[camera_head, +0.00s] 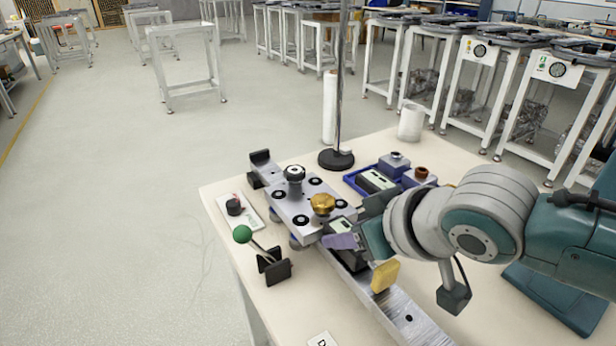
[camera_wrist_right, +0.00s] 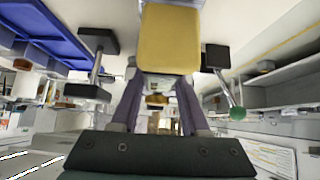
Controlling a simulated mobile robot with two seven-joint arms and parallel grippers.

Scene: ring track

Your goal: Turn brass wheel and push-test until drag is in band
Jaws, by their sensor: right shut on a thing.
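The brass wheel (camera_head: 322,204) sits upright on the near part of the steel carriage (camera_head: 292,212), which rides on a long metal rail (camera_head: 408,318). My right gripper (camera_head: 349,243) is just on the near side of the wheel, apart from it, low over the rail. My left gripper is not in view.
A green-knobbed lever (camera_head: 242,234) with black brackets stands left of the rail. A blue tray (camera_head: 353,181) with small parts lies to the right. A pole on a black base (camera_head: 336,159) and a white cup (camera_head: 411,122) stand behind.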

